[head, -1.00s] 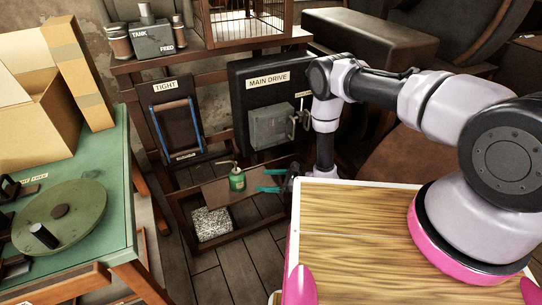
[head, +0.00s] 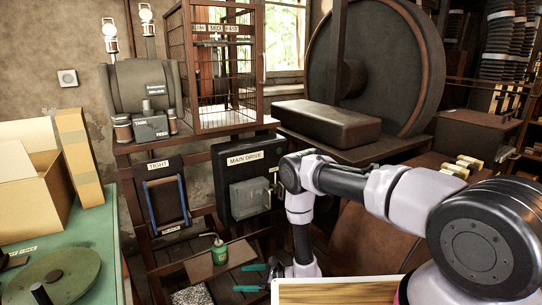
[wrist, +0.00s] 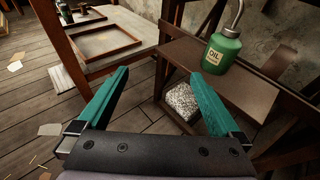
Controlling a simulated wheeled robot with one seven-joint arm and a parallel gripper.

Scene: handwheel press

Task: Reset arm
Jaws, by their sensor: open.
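My gripper (head: 256,277) shows in the head view low at the bottom centre, its two teal fingers pointing left. In the wrist view my gripper (wrist: 155,95) has its fingers spread wide with nothing between them. My arm bends down to it from the right. A green oil can (head: 219,251) stands upright on a low brown shelf (head: 200,267), beyond the fingertips and apart from them. The can (wrist: 222,50) also shows at the upper right of the wrist view, with a label reading OIL.
The MAIN DRIVE box (head: 246,178) and the TIGHT panel (head: 165,200) stand behind the shelf. A green table (head: 112,245) with a handwheel (head: 65,280) is at left. A large wheel (head: 375,70) stands at the back. Wooden floor (wrist: 35,90) lies open beside the gripper.

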